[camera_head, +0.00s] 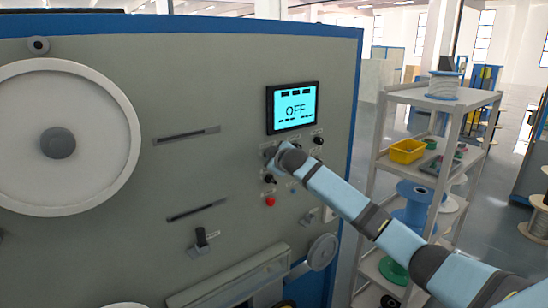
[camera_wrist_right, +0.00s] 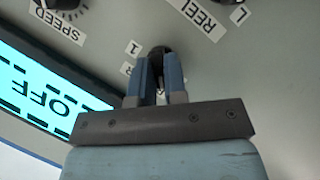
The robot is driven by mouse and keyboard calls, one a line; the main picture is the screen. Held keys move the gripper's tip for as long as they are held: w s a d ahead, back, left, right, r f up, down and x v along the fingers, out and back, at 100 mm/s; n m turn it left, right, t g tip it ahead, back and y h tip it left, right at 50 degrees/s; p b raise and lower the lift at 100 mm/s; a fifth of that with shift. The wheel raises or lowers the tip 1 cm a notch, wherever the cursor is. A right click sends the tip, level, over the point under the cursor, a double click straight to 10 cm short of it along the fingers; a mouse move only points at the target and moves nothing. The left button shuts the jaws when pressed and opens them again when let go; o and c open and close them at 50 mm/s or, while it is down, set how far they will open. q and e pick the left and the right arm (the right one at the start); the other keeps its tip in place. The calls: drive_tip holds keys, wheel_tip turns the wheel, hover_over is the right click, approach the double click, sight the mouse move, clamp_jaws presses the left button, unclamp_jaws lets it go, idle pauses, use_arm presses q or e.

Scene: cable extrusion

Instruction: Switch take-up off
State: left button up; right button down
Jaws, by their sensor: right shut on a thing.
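The machine's grey front panel (camera_head: 200,100) fills the left and middle of the head view. Its screen (camera_head: 292,107) reads OFF. The screen also shows upside down in the right wrist view (camera_wrist_right: 40,95), again reading OFF. My right arm reaches in from the right, and its gripper (camera_head: 271,157) is at the panel just below the screen. In the right wrist view, its blue fingers (camera_wrist_right: 159,68) are shut on a small black knob (camera_wrist_right: 159,51), beside a label with a "1". The fingers hide part of the knob. My left gripper is in neither view.
Other controls sit close by: a black knob (camera_head: 319,140), a red button (camera_head: 270,201) and, in the wrist view, a SPEED knob (camera_wrist_right: 62,4). A large white reel (camera_head: 100,130) is at left. A shelf cart (camera_head: 400,95) with spools stands at right.

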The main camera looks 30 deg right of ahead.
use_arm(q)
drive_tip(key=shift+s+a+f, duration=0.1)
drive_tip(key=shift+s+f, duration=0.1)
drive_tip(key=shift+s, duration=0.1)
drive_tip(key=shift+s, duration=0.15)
use_arm(e)
drive_tip(key=c, duration=1.2)
unclamp_jaws()
drive_tip(key=shift+o, duration=0.2)
drive_tip(key=shift+s, duration=0.1)
use_arm(q)
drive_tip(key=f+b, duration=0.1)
drive_tip(key=b, duration=0.1)
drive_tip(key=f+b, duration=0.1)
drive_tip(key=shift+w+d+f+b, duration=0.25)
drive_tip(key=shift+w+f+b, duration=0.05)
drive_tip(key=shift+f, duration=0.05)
use_arm(e)
drive_tip(key=v, duration=1.3)
drive_tip(key=shift+s, duration=0.35)
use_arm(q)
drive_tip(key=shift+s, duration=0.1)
use_arm(e)
drive_tip(key=shift+r, duration=0.15)
